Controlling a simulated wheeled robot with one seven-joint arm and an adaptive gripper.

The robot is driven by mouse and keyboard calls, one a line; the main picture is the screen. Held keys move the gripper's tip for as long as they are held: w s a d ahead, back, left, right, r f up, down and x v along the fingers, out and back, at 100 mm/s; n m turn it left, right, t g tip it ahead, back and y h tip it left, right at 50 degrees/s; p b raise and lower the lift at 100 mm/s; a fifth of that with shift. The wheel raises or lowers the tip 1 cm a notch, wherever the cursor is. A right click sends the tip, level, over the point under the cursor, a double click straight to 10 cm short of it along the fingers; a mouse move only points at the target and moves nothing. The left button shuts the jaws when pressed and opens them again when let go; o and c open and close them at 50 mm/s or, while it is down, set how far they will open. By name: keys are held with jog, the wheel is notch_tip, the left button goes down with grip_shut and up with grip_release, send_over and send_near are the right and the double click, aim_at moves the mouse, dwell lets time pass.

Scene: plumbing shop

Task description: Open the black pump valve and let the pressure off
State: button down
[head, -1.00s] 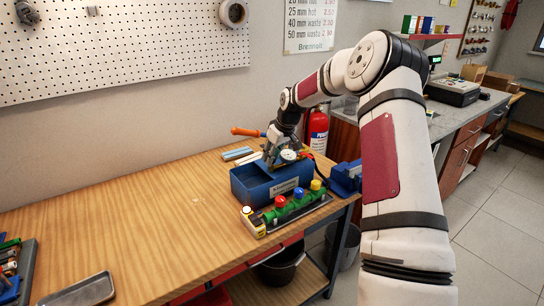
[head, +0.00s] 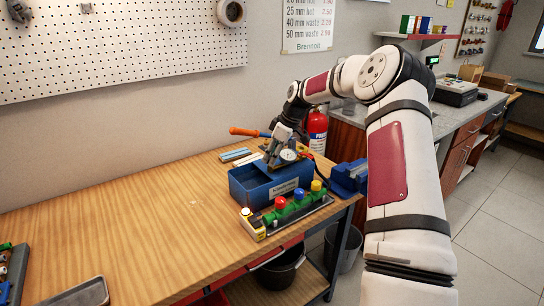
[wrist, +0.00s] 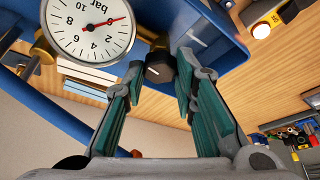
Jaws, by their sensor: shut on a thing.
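The blue test pump (head: 247,188) is an open tub with a white label, standing on the workbench. Its orange lever handle (head: 244,131) sticks out to the left at the back. The round white pressure gauge (head: 288,155) also shows large in the wrist view (wrist: 88,30), with a red needle off to one side. The black valve knob (wrist: 160,68), with a short white mark, sits between my fingertips in the wrist view. My gripper (head: 272,158) is over the pump, and its two green-padded fingers (wrist: 160,78) are shut on the knob. In the head view the knob is hidden.
A blue vise (head: 349,178) stands at the right edge.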

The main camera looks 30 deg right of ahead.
jog(key=c, duration=1.6)
grip_release()
jog(key=v, duration=1.2)
